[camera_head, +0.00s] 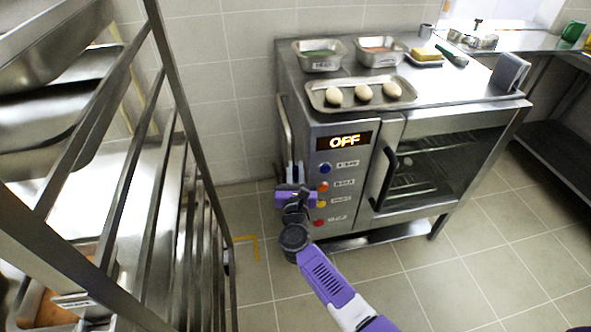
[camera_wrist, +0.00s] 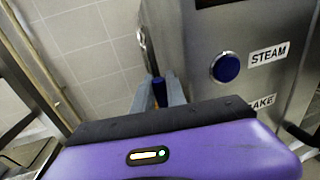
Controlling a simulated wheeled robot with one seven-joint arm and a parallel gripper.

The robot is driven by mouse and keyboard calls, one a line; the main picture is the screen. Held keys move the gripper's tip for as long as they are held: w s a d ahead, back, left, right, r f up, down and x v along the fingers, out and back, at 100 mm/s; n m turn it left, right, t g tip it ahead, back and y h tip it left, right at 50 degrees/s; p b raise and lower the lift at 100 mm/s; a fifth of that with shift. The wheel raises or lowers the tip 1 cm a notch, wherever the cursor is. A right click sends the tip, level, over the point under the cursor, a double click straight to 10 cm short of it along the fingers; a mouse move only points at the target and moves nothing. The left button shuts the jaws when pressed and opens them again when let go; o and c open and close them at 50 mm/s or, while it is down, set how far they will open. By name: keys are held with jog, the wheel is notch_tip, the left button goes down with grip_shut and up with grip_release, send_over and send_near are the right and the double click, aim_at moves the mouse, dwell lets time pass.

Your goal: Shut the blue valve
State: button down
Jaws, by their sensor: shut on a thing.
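My gripper (camera_head: 294,170) reaches to the left side of the oven, low beside its control panel. In the wrist view its two grey fingers (camera_wrist: 164,84) are shut on a narrow blue piece, which looks like the handle of the blue valve (camera_wrist: 159,94). A metal pipe (camera_head: 286,125) runs up the oven's left side just above the fingers. The fingers hide most of the valve, so its exact angle cannot be told.
The oven (camera_head: 300,90) has an OFF display and a blue STEAM button (camera_wrist: 226,67) close right of my fingers. Other buttons sit below it. A steel rack (camera_head: 180,110) stands at left.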

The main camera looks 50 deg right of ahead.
jog(key=shift+a+f, duration=0.1)
jog(key=shift+a, duration=0.05)
jog(key=w+a+f+n+t+b, duration=0.2)
jog(key=a+f+n+b, duration=0.1)
jog(key=n, duration=0.7)
jog(key=w+a+f+n+t+y+b, duration=0.1)
jog(key=w+a+f+n+t+b, duration=0.1)
jog(key=f+n+b, duration=0.4)
jog(key=shift+w+a+n+y+b, duration=0.4)
jog(key=shift+a+n+b, duration=0.7)
jog(key=shift+n, duration=1)
jog(key=shift+w+a, duration=0.1)
jog(key=shift+f, duration=0.1)
jog(key=c, duration=1.6)
grip_release()
jog(key=shift+c, duration=0.2)
